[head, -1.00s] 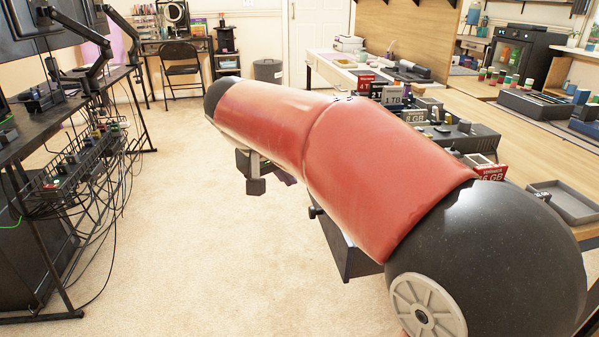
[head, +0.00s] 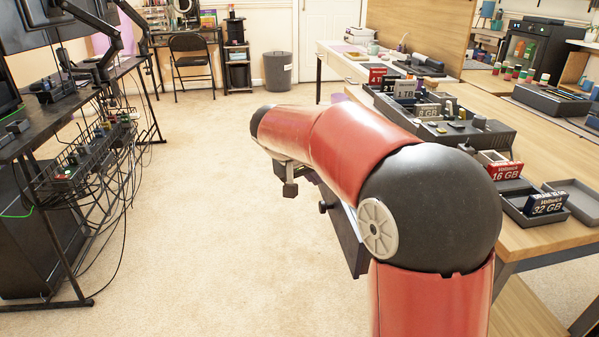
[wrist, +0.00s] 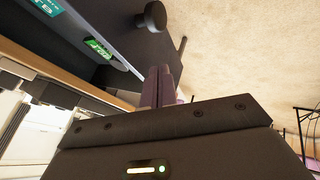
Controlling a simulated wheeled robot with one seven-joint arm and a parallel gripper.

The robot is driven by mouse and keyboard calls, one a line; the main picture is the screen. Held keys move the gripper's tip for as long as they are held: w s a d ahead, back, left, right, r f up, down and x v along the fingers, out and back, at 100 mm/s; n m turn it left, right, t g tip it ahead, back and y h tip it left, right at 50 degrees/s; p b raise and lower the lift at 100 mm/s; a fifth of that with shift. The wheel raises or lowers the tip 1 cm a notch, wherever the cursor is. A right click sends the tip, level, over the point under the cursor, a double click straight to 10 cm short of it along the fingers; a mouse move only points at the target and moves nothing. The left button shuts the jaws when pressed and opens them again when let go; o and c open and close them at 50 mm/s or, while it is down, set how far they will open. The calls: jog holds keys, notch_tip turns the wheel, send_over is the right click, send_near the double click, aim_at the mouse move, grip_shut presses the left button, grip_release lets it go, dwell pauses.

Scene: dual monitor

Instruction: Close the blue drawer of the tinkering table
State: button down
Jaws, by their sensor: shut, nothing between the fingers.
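The drawer (head: 347,238) looks dark grey to navy and juts out from the tinkering table's front, so it stands open. Its round knob (head: 323,207) shows below my arm. In the wrist view, the drawer's dark front (wrist: 185,42) and black knob (wrist: 152,17) are close, and a green-labelled item (wrist: 97,48) shows by its upper edge. My gripper (wrist: 161,78) is shut and empty, its fingers pointing toward the drawer front below the knob in the picture. I cannot tell whether they touch it. In the head view my red arm hides much of the drawer and the fingertips.
The wooden tabletop (head: 530,235) carries a dark organiser (head: 480,137), a red 16 GB box (head: 503,172) and a blue 32 GB box (head: 545,204). A black desk with cables (head: 75,165) stands left. Open carpet (head: 210,235) lies between. A bin (head: 278,72) stands at the back.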

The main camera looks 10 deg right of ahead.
jog(key=shift+d, duration=0.65)
jog(key=d, duration=2.1)
